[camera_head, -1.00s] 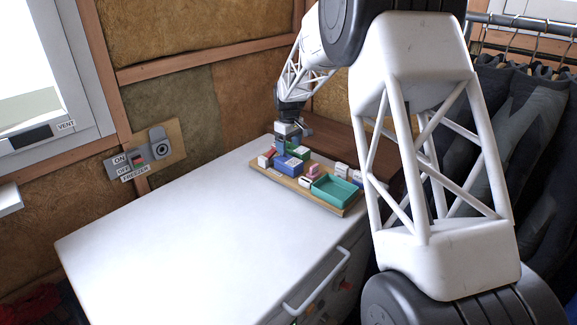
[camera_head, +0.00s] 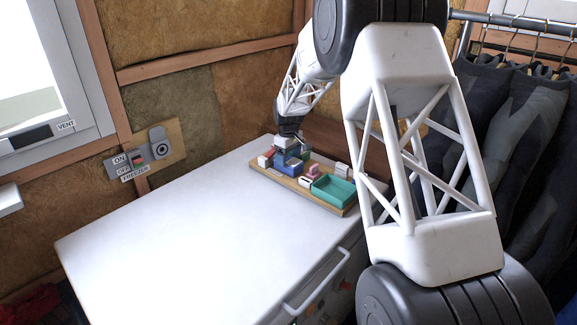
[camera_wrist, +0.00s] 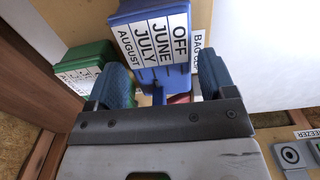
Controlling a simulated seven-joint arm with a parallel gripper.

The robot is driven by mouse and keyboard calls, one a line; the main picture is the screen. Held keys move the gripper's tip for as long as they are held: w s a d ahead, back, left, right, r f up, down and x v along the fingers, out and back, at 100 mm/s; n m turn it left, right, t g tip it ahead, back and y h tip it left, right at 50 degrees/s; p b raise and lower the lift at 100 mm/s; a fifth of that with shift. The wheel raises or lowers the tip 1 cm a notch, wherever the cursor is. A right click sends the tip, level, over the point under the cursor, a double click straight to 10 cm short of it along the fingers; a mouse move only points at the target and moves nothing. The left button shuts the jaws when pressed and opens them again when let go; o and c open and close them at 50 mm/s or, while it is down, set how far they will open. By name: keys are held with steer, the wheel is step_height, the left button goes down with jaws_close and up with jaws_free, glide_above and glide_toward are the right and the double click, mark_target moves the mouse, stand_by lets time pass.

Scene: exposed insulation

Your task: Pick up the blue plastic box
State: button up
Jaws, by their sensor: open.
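The blue plastic box (camera_wrist: 165,78) carries white labels reading OFF, JUNE, JULY and AUGUST in the wrist view. In the head view the blue box (camera_head: 288,168) is small and sits among other boxes on a wooden board. My gripper (camera_wrist: 163,80) is open, with one dark blue finger to each side of the labelled box in the wrist view. I cannot tell how deep the fingers reach beside it. In the head view my gripper (camera_head: 293,146) is low over the boxes and partly covers them.
A green box (camera_wrist: 88,66) stands close by the left finger. A teal tray (camera_head: 333,190) and several small boxes share the wooden board (camera_head: 312,197). The white worktop (camera_head: 180,235) is bare to the left. Hanging trousers (camera_head: 520,140) are at the right.

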steer(key=shift+f, duration=1)
steer(key=c, duration=0.8)
